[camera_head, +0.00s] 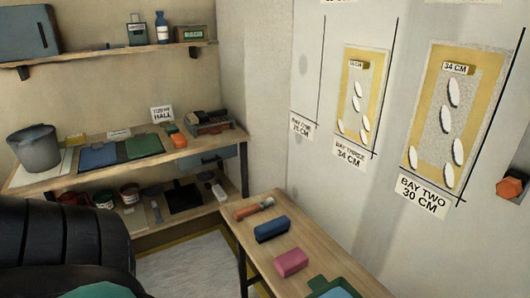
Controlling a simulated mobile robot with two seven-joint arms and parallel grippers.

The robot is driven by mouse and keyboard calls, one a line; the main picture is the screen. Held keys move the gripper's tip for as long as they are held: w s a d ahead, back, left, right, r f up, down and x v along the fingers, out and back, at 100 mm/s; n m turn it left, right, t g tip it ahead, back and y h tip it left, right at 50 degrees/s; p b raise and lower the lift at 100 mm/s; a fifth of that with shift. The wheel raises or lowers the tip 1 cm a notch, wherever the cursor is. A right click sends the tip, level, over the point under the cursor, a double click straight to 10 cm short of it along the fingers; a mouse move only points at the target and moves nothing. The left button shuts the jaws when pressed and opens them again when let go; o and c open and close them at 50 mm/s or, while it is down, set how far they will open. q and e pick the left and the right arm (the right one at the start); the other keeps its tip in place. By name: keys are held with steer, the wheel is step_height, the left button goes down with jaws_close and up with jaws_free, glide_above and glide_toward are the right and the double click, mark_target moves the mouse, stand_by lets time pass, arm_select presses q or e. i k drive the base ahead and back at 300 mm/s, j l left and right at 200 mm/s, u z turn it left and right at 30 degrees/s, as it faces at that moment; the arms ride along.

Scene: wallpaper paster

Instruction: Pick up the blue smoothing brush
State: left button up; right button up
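A blue block-shaped brush (271,229) lies on the narrow wooden table at the lower middle. A pink block of similar shape (291,262) lies in front of it, apart from it. An orange and grey tool (254,209) lies behind it. No gripper touches the blue brush. Neither of my grippers can be made out in this view.
The narrow table (313,251) also bears a green tray (333,288) at its near end. A large dark rounded form fills the lower left. A workbench (175,160) with a bucket (35,148) and mats stands behind. The wall with paper panels (455,120) borders the right side.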

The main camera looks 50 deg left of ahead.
mark_target(263, 233)
steer(key=u, duration=1.55)
steer(key=i+j+z, duration=0.2)
steer(key=i+j, duration=0.2)
steer(key=i+j+z, duration=0.15)
steer(key=i+j, duration=0.25)
steer(key=i+j+z, duration=0.2)
steer(key=i+j, duration=0.2)
steer(key=j, duration=0.15)
steer(key=i+j+z, duration=0.2)
steer(key=j, duration=0.35)
steer(key=i, duration=0.1)
